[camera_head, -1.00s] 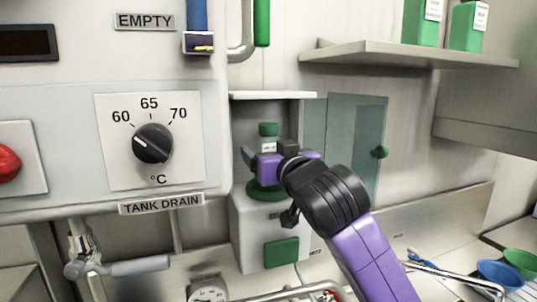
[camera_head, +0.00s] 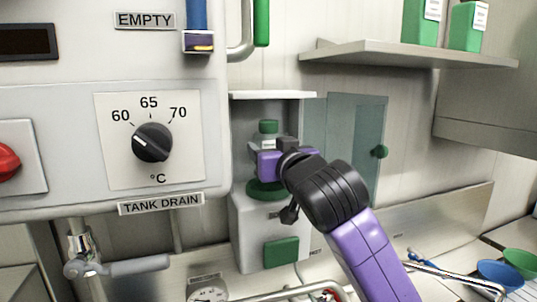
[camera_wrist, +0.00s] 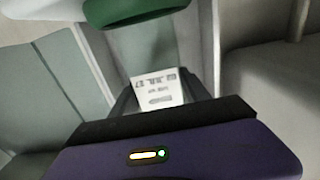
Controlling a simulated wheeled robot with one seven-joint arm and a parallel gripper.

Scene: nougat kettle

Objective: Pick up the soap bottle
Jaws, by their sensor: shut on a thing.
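The soap bottle (camera_head: 268,142) has a green cap and a pale label. It is upright in the open-fronted cabinet niche, above a round green base (camera_head: 265,190). My gripper (camera_head: 262,156) is shut on the bottle below its cap and hides its lower body in the head view. Whether the bottle's bottom clears the green base is hidden.
The niche (camera_head: 272,95) has a top panel just above the bottle, with a glass door (camera_head: 345,145) standing open at right. The large control panel (camera_head: 110,90) is close on the left. A shelf (camera_head: 410,56) with green containers is at upper right.

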